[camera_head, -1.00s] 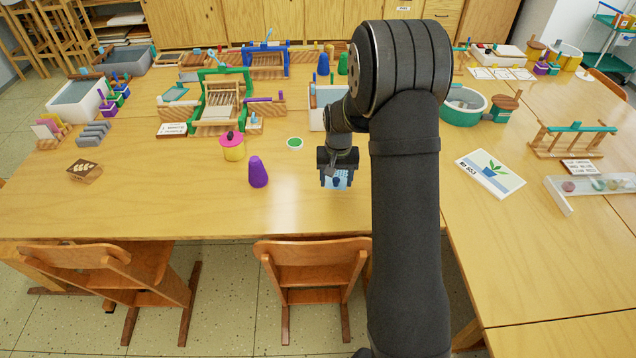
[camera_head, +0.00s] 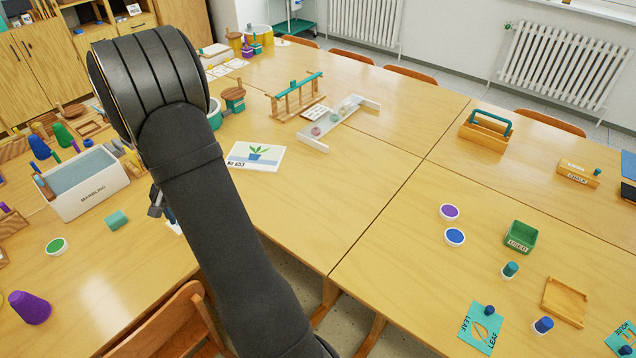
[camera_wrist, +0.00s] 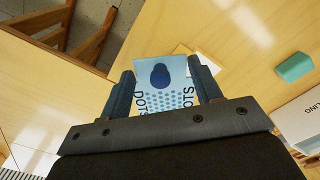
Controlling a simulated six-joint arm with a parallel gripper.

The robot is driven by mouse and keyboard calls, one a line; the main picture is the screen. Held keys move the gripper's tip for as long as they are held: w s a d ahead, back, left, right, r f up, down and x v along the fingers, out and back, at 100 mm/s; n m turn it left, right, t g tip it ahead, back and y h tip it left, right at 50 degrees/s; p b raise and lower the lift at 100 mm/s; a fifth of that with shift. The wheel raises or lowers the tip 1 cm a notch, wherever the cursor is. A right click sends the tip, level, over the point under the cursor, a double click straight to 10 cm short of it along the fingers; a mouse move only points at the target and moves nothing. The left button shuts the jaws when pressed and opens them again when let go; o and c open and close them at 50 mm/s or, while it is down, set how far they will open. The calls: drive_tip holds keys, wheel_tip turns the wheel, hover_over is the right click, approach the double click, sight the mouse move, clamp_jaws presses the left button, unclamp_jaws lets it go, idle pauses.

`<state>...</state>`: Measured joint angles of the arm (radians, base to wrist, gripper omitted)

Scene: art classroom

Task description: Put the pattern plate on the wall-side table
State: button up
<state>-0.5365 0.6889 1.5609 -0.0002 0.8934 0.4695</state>
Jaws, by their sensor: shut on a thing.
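The pattern plate (camera_wrist: 150,103) is a light blue square with rows of dots, the word DOTS and a dark blue knob. In the wrist view, my gripper (camera_wrist: 160,80) is shut on it, with one finger on each side. In the head view, my arm hides most of the gripper and plate, low at the left table's right part. The tabletop (camera_head: 400,262) on the right extends toward the wall with radiators; I cannot tell which section is the wall-side table.
A green USED box (camera_head: 520,237), a wooden tray (camera_head: 564,301), purple (camera_head: 450,211) and blue (camera_head: 455,237) discs stand on the right. A picture card (camera_head: 255,156) and a wooden rack (camera_head: 297,96) are farther back. Bare tabletop lies left of the discs.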

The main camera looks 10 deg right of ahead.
drive_tip(key=w+d+m, duration=0.2)
drive_tip(key=d+m, duration=0.6)
drive_tip(key=d, duration=0.6)
drive_tip(key=w+d+m, duration=0.2)
drive_tip(key=d+m, duration=0.6)
drive_tip(key=d, duration=0.6)
drive_tip(key=s+d+m, duration=0.3)
drive_tip(key=d+m, duration=0.3)
drive_tip(key=d, duration=0.3)
drive_tip(key=s+d+m, duration=0.4)
drive_tip(key=d+m, duration=0.1)
drive_tip(key=d, duration=0.5)
drive_tip(key=s+d+m, duration=1.7)
drive_tip(key=s, duration=0.3)
hover_over(413, 258)
wheel_tip(413, 258, down, 7)
drive_tip(key=shift+r, duration=0.1)
drive_tip(key=shift+f, duration=2)
drive_tip(key=shift+f, duration=0.1)
